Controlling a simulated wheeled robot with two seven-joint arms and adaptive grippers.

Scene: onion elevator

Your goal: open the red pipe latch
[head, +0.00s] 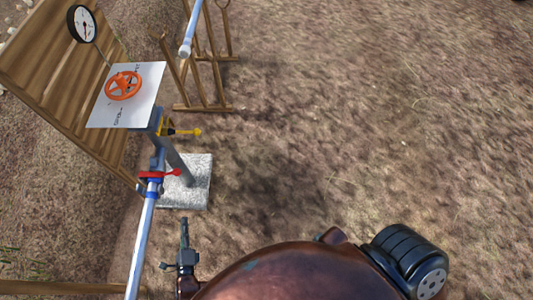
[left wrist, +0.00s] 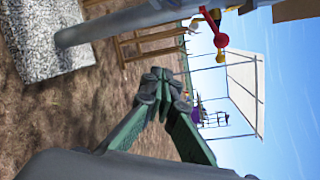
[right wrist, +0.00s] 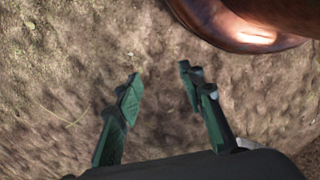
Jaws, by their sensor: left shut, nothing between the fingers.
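The red pipe latch (head: 160,174) sits on the pipe beside the grey post, its lever pointing right in the head view. In the left wrist view the red latch (left wrist: 213,26) shows at the top with a round red knob. My left gripper (head: 184,222) is below the latch in the head view, apart from it. Its fingertips (left wrist: 166,88) are together and empty. My right gripper (right wrist: 159,74) is open and empty above bare ground, with its fingers apart; it does not show in the head view.
A pale pipe (head: 143,243) runs down from the latch, left of my left gripper. A yellow lever (head: 185,131) and an orange valve wheel (head: 123,86) are above it. The post stands on a concrete block (head: 198,190). Ground to the right is clear.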

